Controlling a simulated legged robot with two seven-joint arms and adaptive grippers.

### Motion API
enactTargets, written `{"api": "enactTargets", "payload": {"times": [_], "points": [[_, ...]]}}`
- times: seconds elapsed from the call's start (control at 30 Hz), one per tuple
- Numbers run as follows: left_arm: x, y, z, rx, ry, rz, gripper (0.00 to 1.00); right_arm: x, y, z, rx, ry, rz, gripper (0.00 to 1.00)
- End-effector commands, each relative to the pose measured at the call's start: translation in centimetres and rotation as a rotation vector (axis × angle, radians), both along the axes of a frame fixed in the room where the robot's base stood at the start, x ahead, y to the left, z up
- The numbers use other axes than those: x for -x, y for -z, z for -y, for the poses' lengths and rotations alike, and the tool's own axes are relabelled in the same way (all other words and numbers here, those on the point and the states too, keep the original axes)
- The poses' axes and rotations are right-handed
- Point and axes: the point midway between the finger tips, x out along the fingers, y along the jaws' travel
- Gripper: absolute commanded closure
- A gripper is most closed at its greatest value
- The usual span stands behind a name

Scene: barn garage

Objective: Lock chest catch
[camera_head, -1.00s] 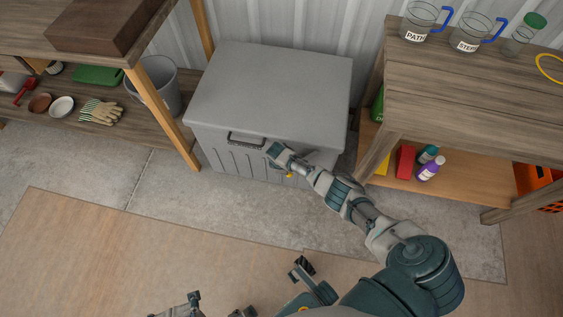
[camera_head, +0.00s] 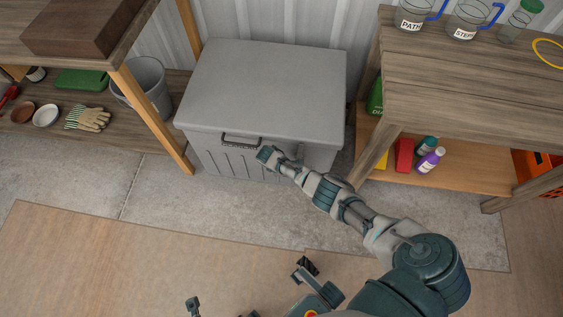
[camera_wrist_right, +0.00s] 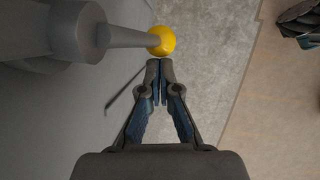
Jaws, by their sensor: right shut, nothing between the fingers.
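The grey chest (camera_head: 262,90) stands against the wall with its lid down. A dark handle (camera_head: 240,140) is on its front. My right gripper (camera_head: 266,154) is at the chest's front, just right of the handle. In the right wrist view, the catch's grey lever (camera_wrist_right: 128,38) sticks out from a round grey base and ends in a yellow ball knob (camera_wrist_right: 161,41). My right fingers (camera_wrist_right: 160,68) are shut and empty, with their tips right beside the knob; I cannot tell whether they touch. My right arm hides the knob in the head view.
A wooden bench with a shelf (camera_head: 440,90) stands right of the chest, holding jars and bottles. A workbench on the left has a post (camera_head: 150,115) near the chest, with a grey bucket (camera_head: 147,88) behind it.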

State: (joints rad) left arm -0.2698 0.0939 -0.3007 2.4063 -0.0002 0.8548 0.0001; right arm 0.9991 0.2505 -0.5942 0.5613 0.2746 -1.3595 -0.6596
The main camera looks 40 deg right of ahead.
Motion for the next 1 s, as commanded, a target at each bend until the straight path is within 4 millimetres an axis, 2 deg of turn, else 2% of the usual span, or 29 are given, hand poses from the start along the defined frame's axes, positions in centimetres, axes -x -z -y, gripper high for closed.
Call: {"api": "enactTargets", "payload": {"times": [0.7, 0.87, 1.0], "points": [[0.3, -0.1, -0.1, 0.003, -0.005, 0.001, 1.00, 0.1, 0.0, 0.1, -0.001, 0.000, 0.001, 1.00], [0.3, -0.1, -0.1, 0.002, -0.003, 0.002, 1.00, -0.2, -1.1, -0.4, -0.002, -0.001, 0.003, 1.00], [0.3, -0.1, -0.1, 0.002, -0.002, 0.002, 1.00, -0.6, -3.4, -1.1, -0.002, -0.003, 0.005, 1.00]]}}
